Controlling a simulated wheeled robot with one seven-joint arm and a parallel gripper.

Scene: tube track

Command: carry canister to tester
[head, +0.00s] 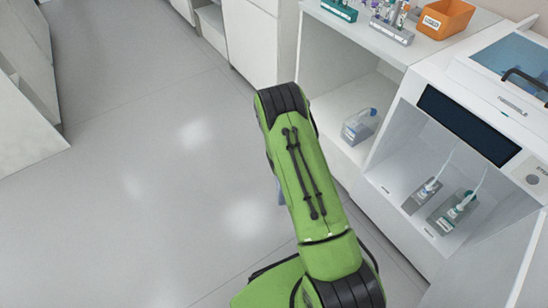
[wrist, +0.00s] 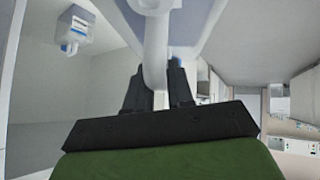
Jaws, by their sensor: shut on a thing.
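My gripper (wrist: 160,78) is shut on the handle of a pale, bluish-white canister (wrist: 190,30), which fills the top middle of the wrist view. Its far end is cut off by the frame. In the head view my green arm hides the gripper and nearly all of the canister; only a small bluish bit shows at the arm's left edge.
Another canister (head: 360,126) stands in the open shelf left of the machine; a similar one (wrist: 75,30) shows in the wrist view. An orange bin (head: 446,18) and tube racks (head: 392,30) stand on the counter. The grey floor (head: 150,170) at left is clear.

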